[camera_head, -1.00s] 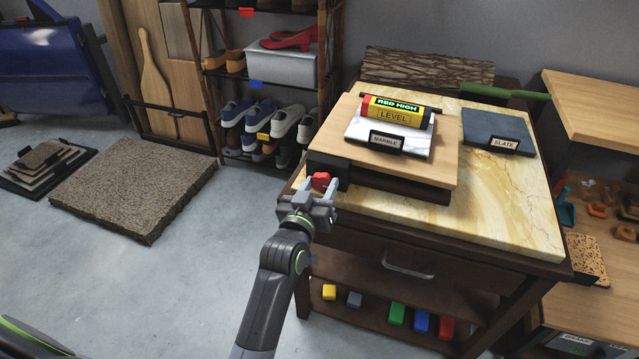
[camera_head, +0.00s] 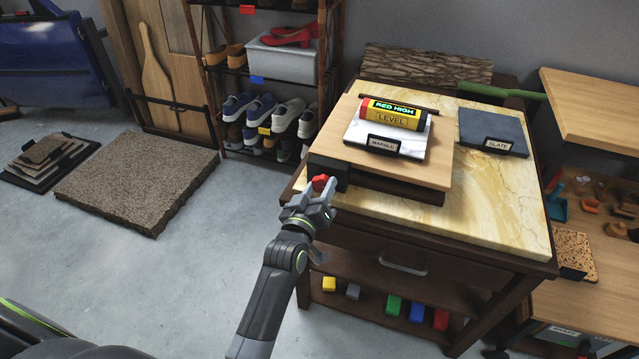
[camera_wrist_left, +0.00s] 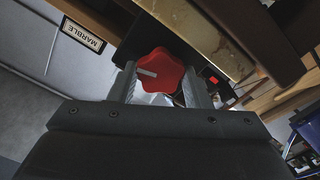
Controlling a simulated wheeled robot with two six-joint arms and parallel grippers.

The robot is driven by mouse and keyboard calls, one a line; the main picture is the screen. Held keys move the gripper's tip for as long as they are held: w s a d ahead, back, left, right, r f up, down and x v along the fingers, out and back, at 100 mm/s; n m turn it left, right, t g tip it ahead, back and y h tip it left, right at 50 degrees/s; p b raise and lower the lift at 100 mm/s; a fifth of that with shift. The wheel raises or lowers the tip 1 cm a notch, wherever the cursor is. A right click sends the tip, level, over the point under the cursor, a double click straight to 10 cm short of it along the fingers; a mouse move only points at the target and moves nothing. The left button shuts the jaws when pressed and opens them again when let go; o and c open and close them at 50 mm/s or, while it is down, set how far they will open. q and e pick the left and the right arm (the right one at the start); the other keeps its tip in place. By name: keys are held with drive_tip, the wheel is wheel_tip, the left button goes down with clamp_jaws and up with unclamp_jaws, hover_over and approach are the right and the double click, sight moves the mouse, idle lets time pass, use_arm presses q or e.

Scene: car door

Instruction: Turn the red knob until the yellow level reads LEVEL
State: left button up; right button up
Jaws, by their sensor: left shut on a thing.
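The red knob (camera_head: 320,182) sits on a dark block at the front left corner of the wooden board (camera_head: 432,172). My left gripper (camera_head: 319,190) is shut on the knob. In the left wrist view, the lobed red knob (camera_wrist_left: 160,72) with a pale pointer mark lies between the two fingers (camera_wrist_left: 160,85). The yellow level (camera_head: 392,117) lies on the white marble slab (camera_head: 358,131) on the board. Its green-lettered display reads RED HIGH, and its yellow face is printed LEVEL. My right gripper is not in view.
A dark slate slab (camera_head: 493,128) lies right of the board on the stone-topped table (camera_head: 480,212). A green-handled tool (camera_head: 500,92) lies at the back. Several coloured blocks sit on the lower shelf. A shoe rack (camera_head: 268,80) stands behind left.

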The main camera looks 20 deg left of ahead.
use_arm(q)
drive_tip(key=shift+r, duration=0.1)
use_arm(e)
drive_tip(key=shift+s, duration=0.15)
use_arm(q)
drive_tip(key=o, duration=1)
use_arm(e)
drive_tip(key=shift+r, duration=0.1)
